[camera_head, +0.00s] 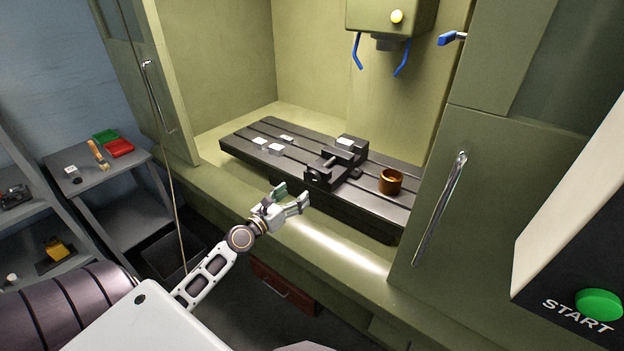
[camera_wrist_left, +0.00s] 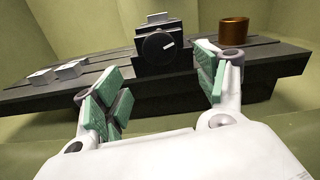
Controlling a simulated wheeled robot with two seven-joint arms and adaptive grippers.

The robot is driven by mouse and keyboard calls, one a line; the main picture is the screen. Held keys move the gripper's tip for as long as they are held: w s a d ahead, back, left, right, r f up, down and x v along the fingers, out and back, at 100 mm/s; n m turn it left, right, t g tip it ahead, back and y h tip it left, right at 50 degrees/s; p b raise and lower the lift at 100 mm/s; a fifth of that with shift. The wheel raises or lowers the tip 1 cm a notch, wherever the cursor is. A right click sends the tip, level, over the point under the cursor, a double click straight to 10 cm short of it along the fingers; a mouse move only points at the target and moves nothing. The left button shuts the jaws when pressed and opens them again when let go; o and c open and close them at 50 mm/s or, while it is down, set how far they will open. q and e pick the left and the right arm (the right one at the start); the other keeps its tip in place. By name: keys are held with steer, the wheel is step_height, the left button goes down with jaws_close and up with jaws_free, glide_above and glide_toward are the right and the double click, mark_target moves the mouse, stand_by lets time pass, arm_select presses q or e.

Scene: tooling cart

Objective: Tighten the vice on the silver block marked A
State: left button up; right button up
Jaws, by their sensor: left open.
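The dark vice (camera_head: 332,165) stands on the slotted machine table (camera_head: 240,139). A light block (camera_head: 346,143) sits at its far jaw end; its marking is too small to read. In the left wrist view the vice (camera_wrist_left: 148,34) faces me with its round front end and a small light mark, and the block (camera_wrist_left: 157,17) shows on top. My left gripper (camera_head: 292,199) is open and empty, in front of the table and short of the vice. Its green-padded fingers (camera_wrist_left: 160,92) are spread, with the vice beyond the gap. My right gripper is not in view.
Several light blocks (camera_head: 275,149) lie on the table left of the vice. A copper-coloured cup (camera_head: 390,181) stands on its right. Green cabinet walls and a right door with a handle (camera_head: 440,208) flank the opening. The spindle head (camera_head: 388,20) hangs above. A grey cart (camera_head: 110,170) stands left.

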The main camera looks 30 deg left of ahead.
mark_target(311, 180)
arm_select(q)
steer(key=shift+w+d+p, duration=0.2)
steer(key=shift+w+p, duration=0.4)
steer(key=shift+w, duration=1.8)
steer(key=shift+w+d+p, duration=0.15)
steer(key=shift+w, duration=1.3)
steer(key=shift+w+d+p, duration=0.1)
steer(key=shift+w+p, duration=0.05)
steer(key=shift+w, duration=1.25)
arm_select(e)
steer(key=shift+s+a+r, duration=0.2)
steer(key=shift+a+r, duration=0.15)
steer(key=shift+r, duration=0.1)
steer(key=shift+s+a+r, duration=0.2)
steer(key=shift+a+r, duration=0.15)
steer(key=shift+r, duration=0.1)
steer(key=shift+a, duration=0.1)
arm_select(q)
steer(key=c, duration=1)
steer(key=shift+c, duration=0.2)
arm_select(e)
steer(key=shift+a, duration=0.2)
arm_select(q)
steer(key=shift+m, duration=0.3)
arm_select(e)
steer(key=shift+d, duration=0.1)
